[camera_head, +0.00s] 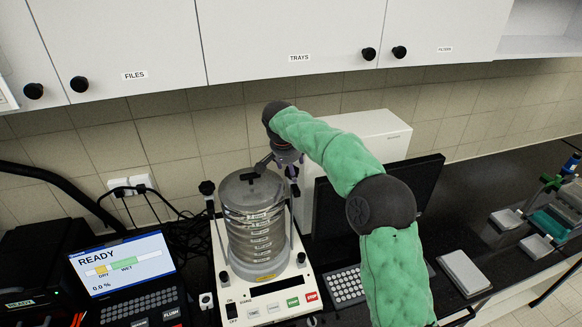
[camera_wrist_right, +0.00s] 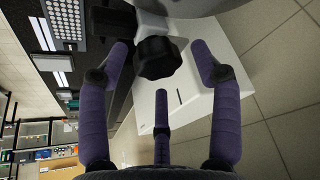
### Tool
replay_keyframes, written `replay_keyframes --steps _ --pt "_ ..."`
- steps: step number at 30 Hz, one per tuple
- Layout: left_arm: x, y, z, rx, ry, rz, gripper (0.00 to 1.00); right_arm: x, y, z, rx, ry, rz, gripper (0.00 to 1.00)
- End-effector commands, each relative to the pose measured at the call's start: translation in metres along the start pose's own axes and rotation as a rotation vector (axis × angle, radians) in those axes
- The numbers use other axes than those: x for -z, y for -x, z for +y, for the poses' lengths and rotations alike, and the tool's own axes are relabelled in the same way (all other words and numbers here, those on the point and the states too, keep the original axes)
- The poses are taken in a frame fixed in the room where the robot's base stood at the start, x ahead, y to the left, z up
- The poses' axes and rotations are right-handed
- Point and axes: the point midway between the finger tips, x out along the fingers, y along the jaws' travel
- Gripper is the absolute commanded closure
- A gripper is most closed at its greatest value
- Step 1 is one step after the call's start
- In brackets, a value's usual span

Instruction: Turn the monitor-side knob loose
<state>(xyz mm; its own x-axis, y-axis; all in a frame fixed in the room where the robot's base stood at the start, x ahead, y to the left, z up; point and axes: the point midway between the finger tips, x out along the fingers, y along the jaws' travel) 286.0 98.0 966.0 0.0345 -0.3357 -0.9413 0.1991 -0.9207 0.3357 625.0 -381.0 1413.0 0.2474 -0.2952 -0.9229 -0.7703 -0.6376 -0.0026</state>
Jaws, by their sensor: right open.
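The sieve shaker (camera_head: 257,230) holds a stack of round metal sieves under a grey lid. In the right wrist view, a black lobed knob (camera_wrist_right: 156,58) lies between the fingers of my right gripper (camera_wrist_right: 160,66), with gaps around it. In the head view, my right gripper (camera_head: 279,168) is open over the right, monitor-side edge of the lid and hides most of that knob. The other top knob (camera_head: 207,187) stands on the left rod. My left gripper is not in view.
A black monitor (camera_head: 425,180) and white box (camera_head: 375,135) stand behind my right arm. A keyboard (camera_head: 346,285) lies right of the shaker. A READY screen (camera_head: 122,262) stands at left. Cabinets (camera_head: 290,40) hang above.

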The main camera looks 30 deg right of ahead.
Motion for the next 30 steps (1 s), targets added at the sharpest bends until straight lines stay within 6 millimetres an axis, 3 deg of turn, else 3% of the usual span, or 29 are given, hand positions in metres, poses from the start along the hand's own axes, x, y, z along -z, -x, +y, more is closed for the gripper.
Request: replay_keyframes --steps 18,30 --pt "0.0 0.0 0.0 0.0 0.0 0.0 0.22 0.002 0.102 -0.003 0.003 0.001 0.003 0.35" --pt "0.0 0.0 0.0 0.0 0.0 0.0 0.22 0.002 0.115 -0.003 0.002 0.0 0.002 0.35"
